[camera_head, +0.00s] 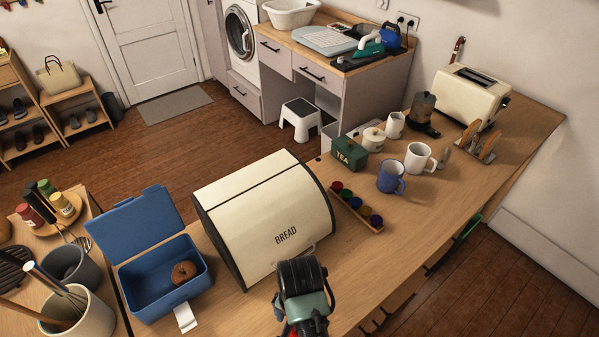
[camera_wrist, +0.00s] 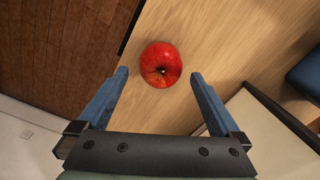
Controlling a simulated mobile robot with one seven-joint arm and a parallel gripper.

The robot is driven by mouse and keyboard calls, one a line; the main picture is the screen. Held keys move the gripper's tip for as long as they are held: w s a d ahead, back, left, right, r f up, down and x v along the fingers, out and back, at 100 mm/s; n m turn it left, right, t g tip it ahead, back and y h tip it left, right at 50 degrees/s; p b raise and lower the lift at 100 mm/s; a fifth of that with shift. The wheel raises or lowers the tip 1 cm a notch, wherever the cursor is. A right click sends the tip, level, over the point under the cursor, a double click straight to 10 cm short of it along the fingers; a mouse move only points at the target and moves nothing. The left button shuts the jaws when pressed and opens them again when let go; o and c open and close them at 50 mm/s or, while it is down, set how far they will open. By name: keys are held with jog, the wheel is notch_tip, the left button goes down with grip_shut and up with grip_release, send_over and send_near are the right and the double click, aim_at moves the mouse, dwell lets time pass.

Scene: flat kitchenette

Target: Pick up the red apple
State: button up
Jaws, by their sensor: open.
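The red apple (camera_wrist: 161,60) rests on the wooden counter (camera_wrist: 215,40) in the wrist view, its stem hollow facing the camera. My gripper (camera_wrist: 160,73) is open, with one blue finger on each side of the picture and the apple between and slightly ahead of the fingertips. No contact shows, and the height gap is hard to judge. In the head view my gripper (camera_head: 303,285) is over the counter in front of the cream bread box.
The bread box (camera_head: 262,220) stands close behind my gripper. An open blue lunch box (camera_head: 150,309) with a brown round item (camera_head: 185,272) is to the left. A rack of colored pods (camera_head: 357,208) and mugs (camera_head: 418,158) stand to the right. The counter edge drops to the floor.

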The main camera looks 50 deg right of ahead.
jog(key=shift+f+p, duration=0.4)
jog(key=shift+f, duration=1.85)
jog(key=c, duration=1.3)
jog(key=shift+r, duration=0.15)
